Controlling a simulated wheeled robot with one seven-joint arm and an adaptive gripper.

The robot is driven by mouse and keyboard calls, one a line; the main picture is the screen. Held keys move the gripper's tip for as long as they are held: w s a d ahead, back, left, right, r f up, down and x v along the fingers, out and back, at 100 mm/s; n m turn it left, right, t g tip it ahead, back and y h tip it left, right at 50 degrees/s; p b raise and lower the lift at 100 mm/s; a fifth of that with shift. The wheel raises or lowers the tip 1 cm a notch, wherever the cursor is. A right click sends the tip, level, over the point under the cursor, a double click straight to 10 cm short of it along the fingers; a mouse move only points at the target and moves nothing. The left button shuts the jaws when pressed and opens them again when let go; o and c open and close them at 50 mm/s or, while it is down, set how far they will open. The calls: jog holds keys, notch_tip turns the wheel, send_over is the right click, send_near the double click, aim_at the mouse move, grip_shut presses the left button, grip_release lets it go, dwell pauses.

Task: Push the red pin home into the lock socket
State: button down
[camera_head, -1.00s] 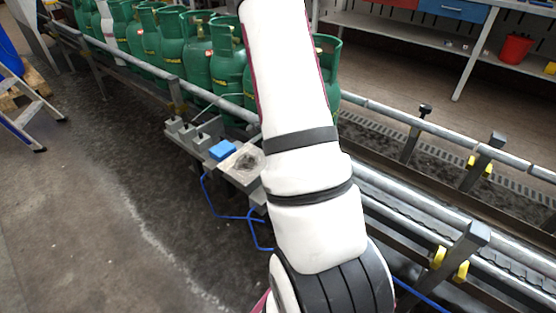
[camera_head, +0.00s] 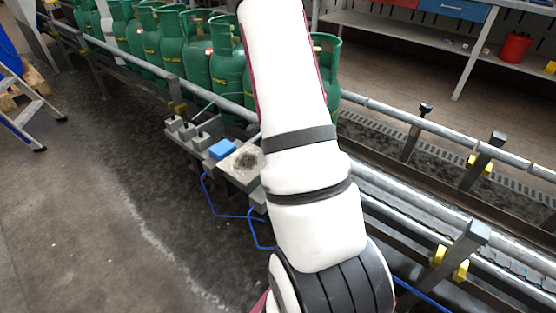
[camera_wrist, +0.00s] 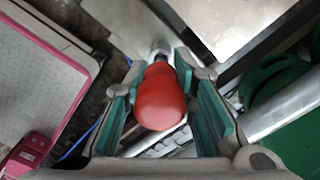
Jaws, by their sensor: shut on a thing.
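In the wrist view the red pin (camera_wrist: 161,97) has a rounded red knob with a short metal collar at its far end. My gripper (camera_wrist: 168,80) is shut on the red knob, with a teal finger pad on each side. The pin's metal end meets a grey metal part beyond it; I cannot tell how deep it sits. The lock socket itself is hidden behind the knob. In the head view my white arm covers the gripper and the pin.
Green gas cylinders (camera_head: 171,45) stand in a row on the conveyor behind a metal rail (camera_head: 400,121). A blue block (camera_head: 222,149) and a metal plate (camera_head: 240,170) sit beside the rail. Blue hoses (camera_head: 232,216) hang below. A step ladder (camera_head: 30,105) stands at the left.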

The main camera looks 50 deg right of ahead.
jog(key=shift+f+b, duration=0.8)
jog(key=shift+f, duration=0.4)
jog(key=c, duration=1.2)
grip_release()
jog(key=shift+r, duration=0.1)
notch_tip(320, 180, up, 12)
jog(key=shift+f, duration=0.1)
